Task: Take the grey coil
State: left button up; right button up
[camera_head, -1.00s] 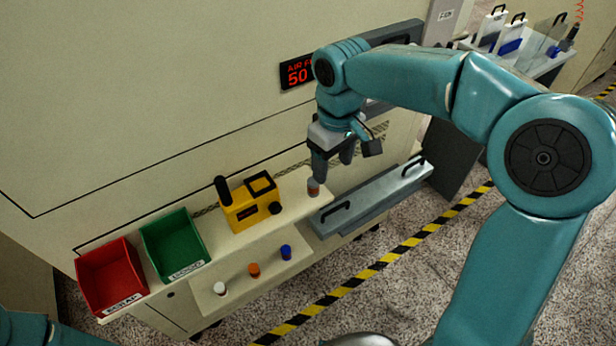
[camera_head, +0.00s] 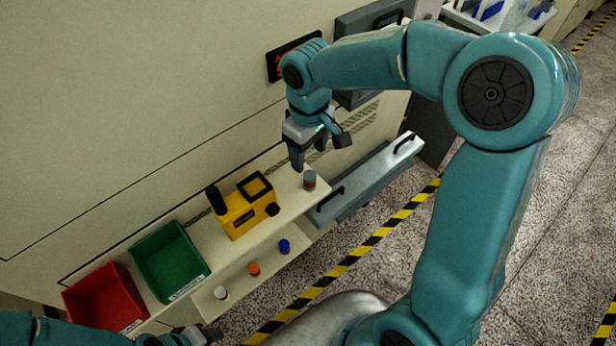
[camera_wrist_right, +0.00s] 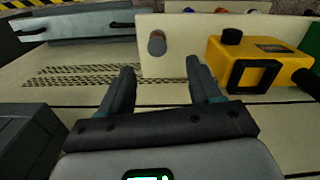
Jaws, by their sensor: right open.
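The grey coil (camera_head: 309,180) stands upright near the right end of the cream shelf, with a brownish lower part. In the right wrist view the coil (camera_wrist_right: 157,43) appears ahead of the fingertips, roughly midway between them. My right gripper (camera_head: 307,164) is open and empty, just behind and slightly left of the coil, apart from it. Its two fingers also show in the right wrist view (camera_wrist_right: 160,82). My left gripper (camera_head: 192,336) is at the bottom edge, partly cut off; its jaws are unclear.
A yellow machine (camera_head: 245,207) stands left of the coil. A green bin (camera_head: 168,262) and a red bin (camera_head: 103,298) stand further left. White (camera_head: 221,293), orange (camera_head: 254,269) and blue (camera_head: 285,247) coils stand on a lower ledge. A grey handled cover (camera_head: 368,180) lies to the right.

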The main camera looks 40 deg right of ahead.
aim_at(309, 175)
notch_tip(309, 175, down, 4)
jog(key=shift+w+d+r, duration=0.15)
jog(key=shift+r, duration=0.05)
jog(key=shift+s+f, duration=0.3)
jog(key=shift+f, duration=0.55)
jog(key=f, duration=0.3)
jog(key=f+p, duration=0.1)
jog(key=shift+w+d+f, duration=0.15)
jog(key=shift+w+f, duration=0.1)
jog(key=shift+w, duration=0.05)
jog(key=shift+s+r, duration=0.1)
jog(key=c, duration=1.2)
jog(key=shift+o, duration=0.2)
